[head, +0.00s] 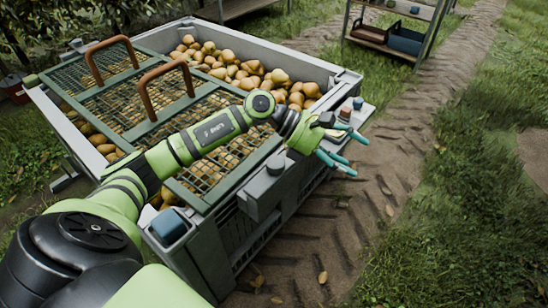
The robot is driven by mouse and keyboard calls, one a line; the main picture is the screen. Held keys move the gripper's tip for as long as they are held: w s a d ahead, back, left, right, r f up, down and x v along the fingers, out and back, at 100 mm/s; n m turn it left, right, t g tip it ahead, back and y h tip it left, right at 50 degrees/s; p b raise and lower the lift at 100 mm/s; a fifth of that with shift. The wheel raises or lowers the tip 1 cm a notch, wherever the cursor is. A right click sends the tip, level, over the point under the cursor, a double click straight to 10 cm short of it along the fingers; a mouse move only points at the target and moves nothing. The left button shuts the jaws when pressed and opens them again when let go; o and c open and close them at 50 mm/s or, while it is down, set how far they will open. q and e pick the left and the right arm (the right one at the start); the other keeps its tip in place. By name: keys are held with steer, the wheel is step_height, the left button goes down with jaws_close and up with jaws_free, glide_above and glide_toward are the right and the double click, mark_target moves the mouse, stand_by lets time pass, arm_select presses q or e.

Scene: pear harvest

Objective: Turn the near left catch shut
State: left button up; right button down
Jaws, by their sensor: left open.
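A large grey bin (215,262) full of pears stands in front of me. A green-framed mesh lid (152,127) with two brown handles covers part of it. A blue-topped corner piece (169,223) sits at the near corner. My left arm reaches across the lid. My left gripper (354,155) is open and empty, with teal fingers beyond the bin's right edge, apart from the block. My right gripper is not in view.
Uncovered pears (235,68) fill the bin's far part. A small ledge with blue and reddish knobs (345,113) is beside the gripper. A rack with crates (406,40) stands at the back right. The rutted dirt track (310,245) on the right is clear.

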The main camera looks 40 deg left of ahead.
arm_select(q)
steer(key=a+f+m+g+y, duration=0.25)
steer(key=a+y, duration=0.25)
steer(key=a, duration=0.6)
steer(key=m+g+y, duration=0.1)
steer(key=y, duration=0.2)
glide_toward(275, 161)
steer(key=x, duration=0.3)
steer(key=shift+x, duration=3.15)
jaws_close()
